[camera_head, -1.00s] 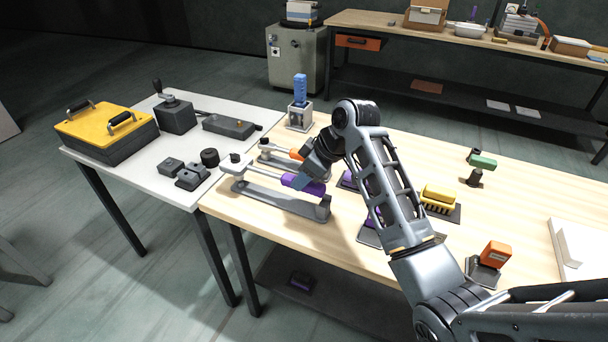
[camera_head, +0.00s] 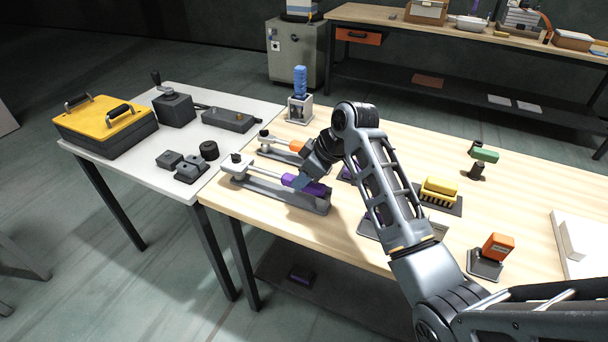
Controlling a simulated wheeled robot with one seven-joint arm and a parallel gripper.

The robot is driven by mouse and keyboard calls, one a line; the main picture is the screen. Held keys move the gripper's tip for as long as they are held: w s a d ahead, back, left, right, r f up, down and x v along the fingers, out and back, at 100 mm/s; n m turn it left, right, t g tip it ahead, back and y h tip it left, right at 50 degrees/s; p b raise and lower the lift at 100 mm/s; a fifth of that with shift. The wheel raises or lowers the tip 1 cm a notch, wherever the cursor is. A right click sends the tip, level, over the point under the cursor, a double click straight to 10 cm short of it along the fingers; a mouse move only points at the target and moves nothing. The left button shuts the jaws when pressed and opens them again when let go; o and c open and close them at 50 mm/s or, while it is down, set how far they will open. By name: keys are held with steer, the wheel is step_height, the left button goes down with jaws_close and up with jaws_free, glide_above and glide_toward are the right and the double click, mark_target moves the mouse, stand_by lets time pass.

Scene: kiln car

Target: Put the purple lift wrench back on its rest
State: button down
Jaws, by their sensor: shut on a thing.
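The purple lift wrench (camera_head: 262,174) has a silver shaft, a dark head at its left end and a purple handle. It lies along its grey rest (camera_head: 280,194) on the left part of the wooden table. My gripper (camera_head: 305,183) is shut on the purple handle near the rest's right end. The handle seems at or just above the rest's right upright; I cannot tell if it touches. My wrist hides part of the handle.
Behind it, an orange-handled wrench (camera_head: 284,143) lies on a similar rest. A blue-handled tool (camera_head: 300,83) stands in a holder at the back. A yellow brush-like block (camera_head: 438,190) and an orange block (camera_head: 497,246) stand to the right. The front table strip is clear.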

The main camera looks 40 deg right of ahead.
steer(key=c, duration=0.7)
jaws_free()
steer(key=shift+f, duration=0.1)
steer(key=shift+c, duration=0.2)
steer(key=shift+r+p, duration=2.3)
steer(key=shift+r, duration=1.2)
steer(key=v, duration=0.7)
steer(key=shift+s+r+b, duration=0.15)
steer(key=shift+r+b, duration=0.2)
steer(key=shift+f, duration=0.1)
